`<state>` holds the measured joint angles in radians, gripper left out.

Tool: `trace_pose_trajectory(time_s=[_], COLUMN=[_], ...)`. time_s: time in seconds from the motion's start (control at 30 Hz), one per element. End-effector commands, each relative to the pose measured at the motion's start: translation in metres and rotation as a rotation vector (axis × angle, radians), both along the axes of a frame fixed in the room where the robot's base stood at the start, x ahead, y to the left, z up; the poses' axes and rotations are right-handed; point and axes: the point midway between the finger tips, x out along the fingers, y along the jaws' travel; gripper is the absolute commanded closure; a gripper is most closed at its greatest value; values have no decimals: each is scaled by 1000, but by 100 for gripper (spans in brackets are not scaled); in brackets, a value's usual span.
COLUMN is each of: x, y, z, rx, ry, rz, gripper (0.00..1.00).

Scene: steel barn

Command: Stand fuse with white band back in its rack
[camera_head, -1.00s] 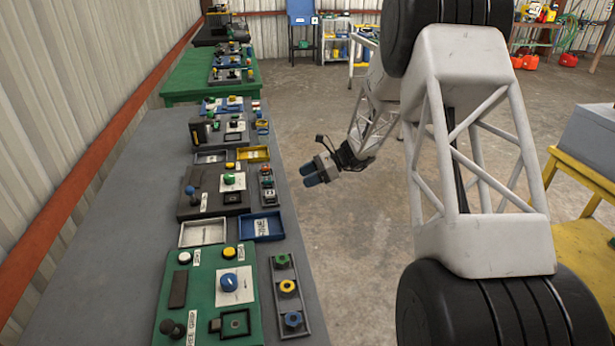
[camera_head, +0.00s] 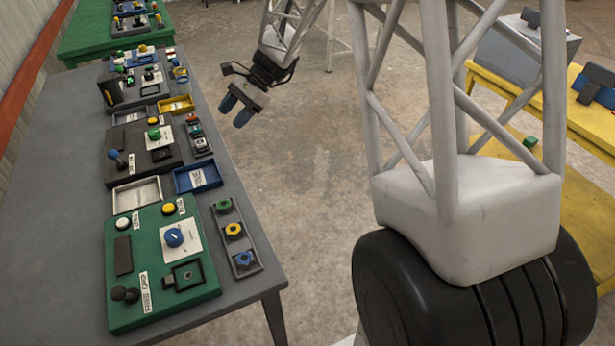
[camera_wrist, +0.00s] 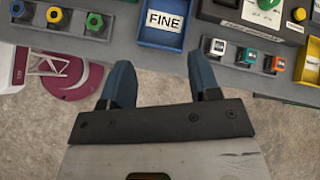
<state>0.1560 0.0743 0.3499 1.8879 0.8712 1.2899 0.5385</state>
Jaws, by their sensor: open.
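My gripper (camera_head: 236,110) hangs open and empty over the floor, just off the bench's right edge. In the wrist view its two blue fingers (camera_wrist: 162,80) are apart with only floor between them. A narrow grey rack (camera_head: 199,140) on the bench holds several small blocks. The wrist view shows this rack (camera_wrist: 233,60) ahead and right of the fingers, with white-faced (camera_wrist: 217,47), teal (camera_wrist: 249,56) and orange (camera_wrist: 277,64) blocks. I cannot tell which thing is the fuse with the white band.
A blue tray (camera_head: 205,180) labelled FINE in the wrist view (camera_wrist: 152,36) lies near the rack. A strip with green, yellow and blue knobs (camera_head: 235,231) and a green panel (camera_head: 147,245) are nearer. A yellow table (camera_head: 580,118) stands at right.

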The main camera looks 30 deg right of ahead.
Motion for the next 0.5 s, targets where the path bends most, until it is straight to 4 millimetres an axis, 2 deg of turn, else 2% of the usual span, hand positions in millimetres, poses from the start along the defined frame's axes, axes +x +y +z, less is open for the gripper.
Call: trace_pose_trajectory(time_s=[0.13,0.5], x=[-39,-132], y=[5,7], z=[24,63], rx=[-78,-274], ry=[-80,-270], rz=[83,296], gripper=[44,44])
